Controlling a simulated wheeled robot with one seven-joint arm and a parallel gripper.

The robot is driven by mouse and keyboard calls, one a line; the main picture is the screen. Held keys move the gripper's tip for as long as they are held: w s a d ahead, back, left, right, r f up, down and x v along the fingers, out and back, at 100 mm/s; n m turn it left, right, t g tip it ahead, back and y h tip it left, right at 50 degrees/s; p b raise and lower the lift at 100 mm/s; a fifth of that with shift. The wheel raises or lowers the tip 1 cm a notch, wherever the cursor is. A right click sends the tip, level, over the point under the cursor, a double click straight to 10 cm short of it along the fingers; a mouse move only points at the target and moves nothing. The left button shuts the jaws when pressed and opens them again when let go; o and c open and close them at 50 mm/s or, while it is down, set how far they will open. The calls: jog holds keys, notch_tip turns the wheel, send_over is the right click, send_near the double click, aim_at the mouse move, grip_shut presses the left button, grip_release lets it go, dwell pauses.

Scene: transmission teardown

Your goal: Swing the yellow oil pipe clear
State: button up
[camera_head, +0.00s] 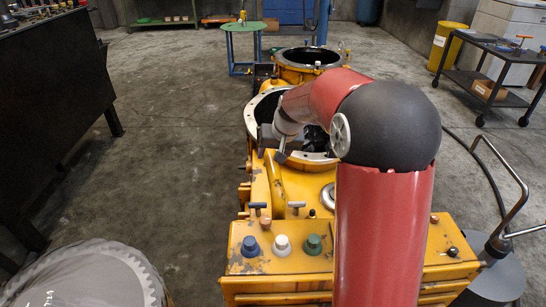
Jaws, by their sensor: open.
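The yellow oil pipe (275,185) appears to be the curved yellow tube on the near top of the yellow transmission housing (262,245). It rises toward the near rim of the round opening. My gripper (282,153) is open and points down just above the pipe's upper end, beside the pale flange ring. I cannot tell whether it touches the pipe. My red arm hides the right part of the housing and part of the opening.
Blue (250,246), white (282,245) and green (312,244) knobs stand on the housing's near panel. A black bench (50,110) is at the left. A dark cart (490,75) and a yellow bin (447,47) are at the right. The floor between bench and housing is clear.

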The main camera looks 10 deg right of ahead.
jog(key=shift+x, duration=1.15)
jog(key=shift+c, duration=0.3)
grip_shut()
